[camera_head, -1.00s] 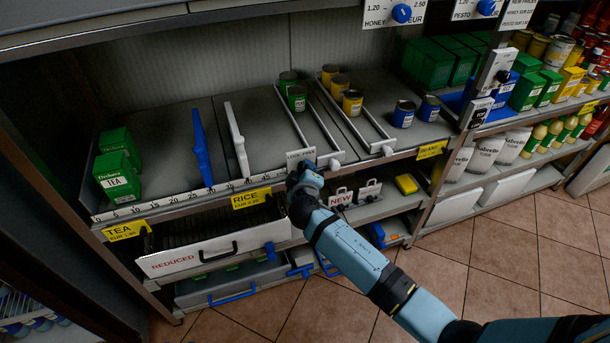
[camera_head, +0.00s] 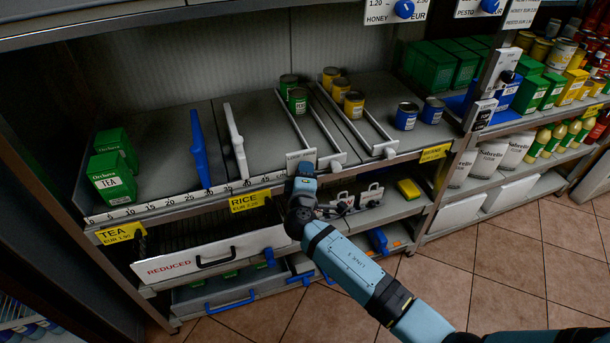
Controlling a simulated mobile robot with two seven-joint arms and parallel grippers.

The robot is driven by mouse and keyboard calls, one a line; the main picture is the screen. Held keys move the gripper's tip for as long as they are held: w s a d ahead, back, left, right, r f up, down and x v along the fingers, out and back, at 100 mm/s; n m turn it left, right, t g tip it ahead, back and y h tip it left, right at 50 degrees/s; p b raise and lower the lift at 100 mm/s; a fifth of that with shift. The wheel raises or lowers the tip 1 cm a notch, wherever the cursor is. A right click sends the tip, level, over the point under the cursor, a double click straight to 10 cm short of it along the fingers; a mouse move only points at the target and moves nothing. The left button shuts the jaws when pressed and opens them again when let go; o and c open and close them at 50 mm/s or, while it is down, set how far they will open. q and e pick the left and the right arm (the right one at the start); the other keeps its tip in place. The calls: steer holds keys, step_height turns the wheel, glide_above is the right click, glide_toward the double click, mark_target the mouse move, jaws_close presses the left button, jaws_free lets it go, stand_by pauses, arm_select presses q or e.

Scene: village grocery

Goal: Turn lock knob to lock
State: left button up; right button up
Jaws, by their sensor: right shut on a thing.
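My right gripper (camera_head: 304,172) is at the shelf's front edge, just under a small white label (camera_head: 300,158) that seems to carry lock lettering. It is shut on the lock knob there. The knob itself is hidden behind the fingers and the dark wrist. Its turn position cannot be read from this view. My left gripper is not in view.
Above are pusher tracks with green and yellow cans (camera_head: 354,103) and blue cans (camera_head: 405,116). Blue (camera_head: 200,150) and white (camera_head: 237,142) dividers stand left. Below are a REDUCED drawer (camera_head: 214,252) and a yellow block (camera_head: 408,189). Tiled floor is clear at right.

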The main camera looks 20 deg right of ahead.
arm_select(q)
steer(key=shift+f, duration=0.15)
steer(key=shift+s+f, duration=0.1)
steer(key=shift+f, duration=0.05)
arm_select(e)
steer(key=o, duration=0.9)
